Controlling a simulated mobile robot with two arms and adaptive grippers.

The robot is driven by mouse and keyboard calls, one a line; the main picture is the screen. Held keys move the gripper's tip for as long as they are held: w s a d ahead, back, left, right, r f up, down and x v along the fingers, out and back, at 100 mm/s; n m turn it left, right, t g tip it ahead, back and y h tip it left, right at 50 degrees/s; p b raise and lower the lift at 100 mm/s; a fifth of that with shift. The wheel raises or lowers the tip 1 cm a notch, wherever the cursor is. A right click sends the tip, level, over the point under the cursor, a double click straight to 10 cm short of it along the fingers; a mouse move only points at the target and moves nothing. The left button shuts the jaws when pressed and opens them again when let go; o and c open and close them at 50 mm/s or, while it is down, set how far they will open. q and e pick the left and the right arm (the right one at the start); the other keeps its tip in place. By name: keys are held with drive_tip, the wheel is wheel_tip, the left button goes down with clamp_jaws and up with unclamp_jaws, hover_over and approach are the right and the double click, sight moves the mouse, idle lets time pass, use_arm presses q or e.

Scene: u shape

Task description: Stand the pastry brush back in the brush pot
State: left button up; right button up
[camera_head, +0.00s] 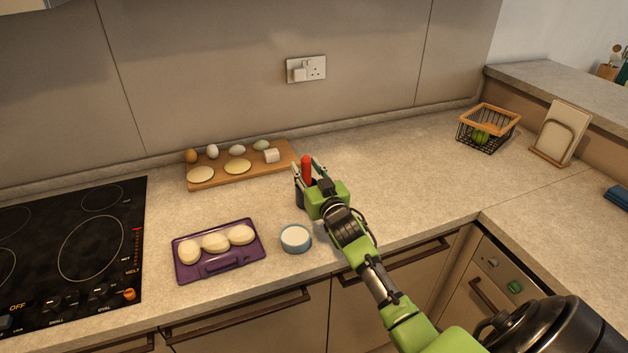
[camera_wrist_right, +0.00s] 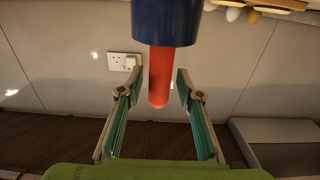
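The pastry brush shows as a red handle (camera_head: 306,168) standing upright out of the dark blue brush pot (camera_head: 300,197) on the counter. In the right wrist view the red handle (camera_wrist_right: 160,78) sticks out of the blue pot (camera_wrist_right: 166,22). The brush's other end is hidden inside the pot. My right gripper (camera_head: 308,173) is open at the pot, with one finger on each side of the handle. In the wrist view both fingers (camera_wrist_right: 157,82) look apart from the handle. My left gripper is not in view.
A blue bowl of white contents (camera_head: 295,238) stands just in front of the pot. A purple tray (camera_head: 220,266) with dough pieces lies left. A wooden board (camera_head: 205,185) with eggs is behind, a hob (camera_head: 50,285) far left, a wire basket (camera_head: 487,130) far right. The counter right of the pot is clear.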

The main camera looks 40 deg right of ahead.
drive_tip(key=b+v, duration=0.1)
drive_tip(key=v, duration=1)
drive_tip(key=shift+s+b, duration=0.35)
drive_tip(key=shift+f, duration=0.2)
